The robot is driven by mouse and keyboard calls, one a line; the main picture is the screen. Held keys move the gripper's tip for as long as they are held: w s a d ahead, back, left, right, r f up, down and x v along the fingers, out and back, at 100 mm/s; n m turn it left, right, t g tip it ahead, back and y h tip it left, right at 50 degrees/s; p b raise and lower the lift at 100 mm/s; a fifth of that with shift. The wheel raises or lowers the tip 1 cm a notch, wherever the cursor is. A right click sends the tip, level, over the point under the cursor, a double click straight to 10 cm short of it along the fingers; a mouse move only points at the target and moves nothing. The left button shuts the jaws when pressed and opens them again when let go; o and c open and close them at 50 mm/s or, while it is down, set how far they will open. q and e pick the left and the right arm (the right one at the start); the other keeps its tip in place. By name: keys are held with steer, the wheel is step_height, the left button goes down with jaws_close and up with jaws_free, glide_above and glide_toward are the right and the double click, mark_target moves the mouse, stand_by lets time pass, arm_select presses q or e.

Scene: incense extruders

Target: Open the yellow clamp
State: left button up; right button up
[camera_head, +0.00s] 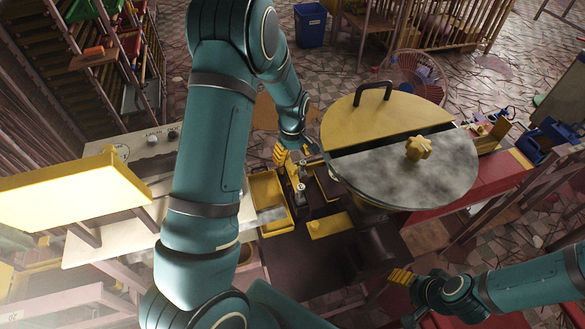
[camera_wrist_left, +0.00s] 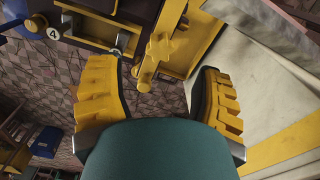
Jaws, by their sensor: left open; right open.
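My left gripper (camera_head: 292,152) reaches down beside the extruder machine, near its yellow tray (camera_head: 268,190). In the left wrist view, its two yellow padded fingers (camera_wrist_left: 160,78) are spread wide with nothing between their pads. A yellow clamp-like part (camera_wrist_left: 165,47), with a knobbed top and a narrow arm, lies just beyond the fingertips, between them in the picture. I cannot tell whether it touches a finger. My right gripper (camera_head: 400,277) is open and empty, at the lower right of the head view, away from the machine's tray.
A large round drum lid (camera_head: 345,125), half yellow and half grey, with a black handle and yellow knob, stands right of my left gripper. A pale counter (camera_head: 110,232) lies left. Shelving (camera_head: 85,60) and a blue bin (camera_head: 310,24) stand farther back.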

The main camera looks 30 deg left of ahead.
mark_target(293, 167)
arm_select(q)
step_height(293, 167, down, 6)
steer(key=shift+f, duration=0.2)
jaws_close()
